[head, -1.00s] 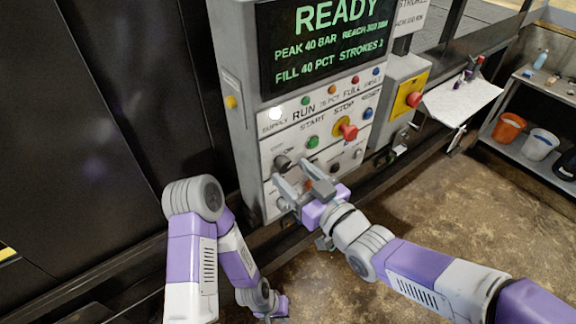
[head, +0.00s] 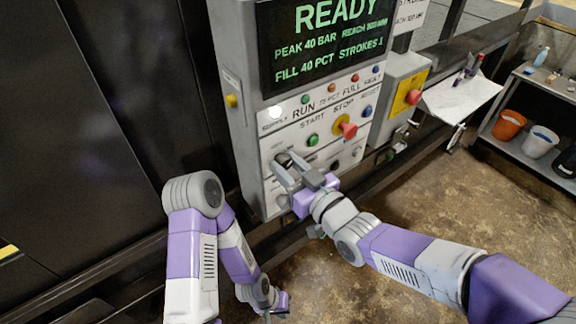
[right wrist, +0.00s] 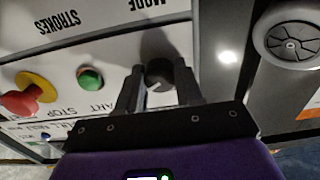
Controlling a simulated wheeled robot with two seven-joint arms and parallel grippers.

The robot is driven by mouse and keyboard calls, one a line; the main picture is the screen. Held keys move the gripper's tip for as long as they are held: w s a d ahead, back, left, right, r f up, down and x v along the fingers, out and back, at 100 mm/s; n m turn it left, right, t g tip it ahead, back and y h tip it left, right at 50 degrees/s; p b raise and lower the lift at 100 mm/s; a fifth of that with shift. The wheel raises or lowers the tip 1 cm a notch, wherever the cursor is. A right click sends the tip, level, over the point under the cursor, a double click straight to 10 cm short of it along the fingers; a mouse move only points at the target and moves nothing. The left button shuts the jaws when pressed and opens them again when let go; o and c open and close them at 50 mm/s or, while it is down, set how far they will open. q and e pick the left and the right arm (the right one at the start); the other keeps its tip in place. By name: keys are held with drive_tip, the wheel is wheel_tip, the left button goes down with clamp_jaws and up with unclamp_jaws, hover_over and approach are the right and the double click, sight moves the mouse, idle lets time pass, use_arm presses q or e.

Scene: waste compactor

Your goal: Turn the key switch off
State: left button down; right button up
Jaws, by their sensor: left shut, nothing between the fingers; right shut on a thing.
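A dark round key switch (head: 282,159) sits at the left of the panel's button rows, left of the green start button (head: 312,140). In the right wrist view it is a dark knob (right wrist: 159,73) with a short white mark. My right gripper (head: 286,168) is at the panel, shut on the key switch, one finger on each side in the right wrist view (right wrist: 159,88). The fingers partly hide the knob, and its label cannot be read. My left gripper (head: 276,309) is low by the floor, shut and empty, away from the panel.
The display (head: 325,40) reads READY in green. A red stop button (head: 346,128) on a yellow disc is close right of the start button. Another red button (head: 413,98) is on a yellow plate. Buckets (head: 508,124) stand on a shelf at right. Floor is open below.

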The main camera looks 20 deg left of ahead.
drive_tip(key=shift+f+n+b, duration=0.15)
drive_tip(key=shift+n+b, duration=0.15)
drive_tip(key=shift+b, duration=0.25)
drive_tip(key=n+b, duration=0.7)
drive_tip(key=b, duration=0.3)
drive_tip(key=shift+d+f, duration=0.1)
drive_tip(key=shift+w+n+b, duration=0.1)
drive_tip(key=shift+n+b, duration=0.95)
drive_tip(key=shift+n, duration=0.15)
drive_tip(key=shift+r+n+b, duration=0.2)
drive_tip(key=shift+n+b, duration=0.35)
drive_tip(key=shift+n, duration=0.45)
drive_tip(key=o, duration=1)
drive_tip(key=shift+o, duration=0.2)
drive_tip(key=shift+r, duration=0.1)
